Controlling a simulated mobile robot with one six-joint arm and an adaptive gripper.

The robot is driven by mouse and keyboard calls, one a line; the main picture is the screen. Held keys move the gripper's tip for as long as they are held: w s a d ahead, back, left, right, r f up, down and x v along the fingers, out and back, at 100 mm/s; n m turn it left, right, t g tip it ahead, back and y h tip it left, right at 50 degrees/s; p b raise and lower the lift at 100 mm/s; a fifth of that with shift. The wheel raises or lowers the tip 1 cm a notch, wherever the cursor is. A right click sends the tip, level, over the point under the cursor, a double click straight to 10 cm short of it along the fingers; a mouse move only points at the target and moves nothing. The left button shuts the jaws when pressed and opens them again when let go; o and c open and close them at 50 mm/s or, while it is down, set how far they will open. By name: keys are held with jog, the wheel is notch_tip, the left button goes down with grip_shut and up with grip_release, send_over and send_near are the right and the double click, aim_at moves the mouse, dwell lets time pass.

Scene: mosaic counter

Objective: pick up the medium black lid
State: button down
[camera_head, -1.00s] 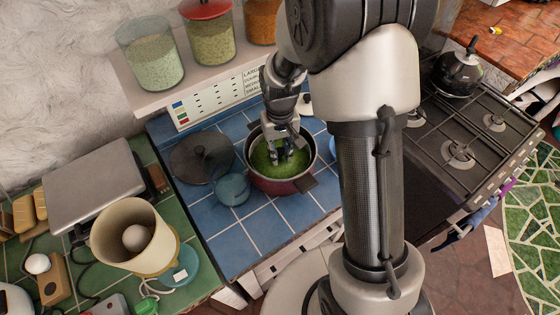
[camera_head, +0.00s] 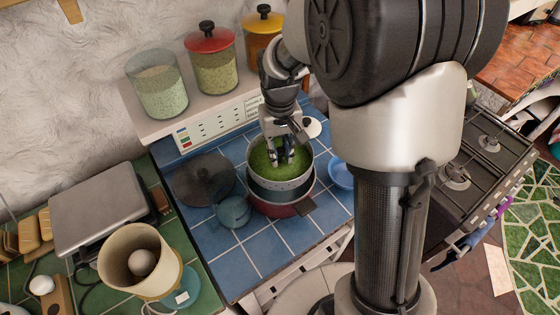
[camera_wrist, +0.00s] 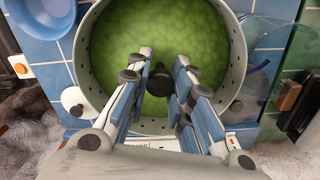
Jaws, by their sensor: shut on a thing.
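A dark, flat round lid with a knob (camera_head: 194,180) lies on the blue tiles left of the red pot (camera_head: 268,208). My gripper (camera_head: 280,158) is apart from that lid. It reaches down into a grey perforated vessel (camera_head: 303,183) with a green inside, which stands raised above the red pot's rim. In the wrist view my gripper (camera_wrist: 163,72) is shut on a black knob (camera_wrist: 160,80) in the middle of the green area, inside the grey perforated rim (camera_wrist: 238,60). What the knob is fixed to is partly hidden by the fingers.
A clear bluish vessel (camera_head: 232,212) stands close in front of the dark lid. A blue bowl (camera_head: 342,174) is right of the pot. A white round lid (camera_head: 312,127) is behind it. Jars (camera_head: 212,65) stand on the shelf above. The front blue tiles are clear.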

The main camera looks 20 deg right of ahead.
notch_tip(320, 180, up, 9)
jog(key=shift+f+p, duration=0.2)
jog(key=shift+p, duration=0.6)
jog(key=shift+r+b, duration=0.25)
jog(key=shift+b, duration=0.85)
jog(key=shift+f, duration=0.35)
notch_tip(320, 180, down, 19)
jog(key=b, duration=0.6)
jog(key=shift+r, duration=0.1)
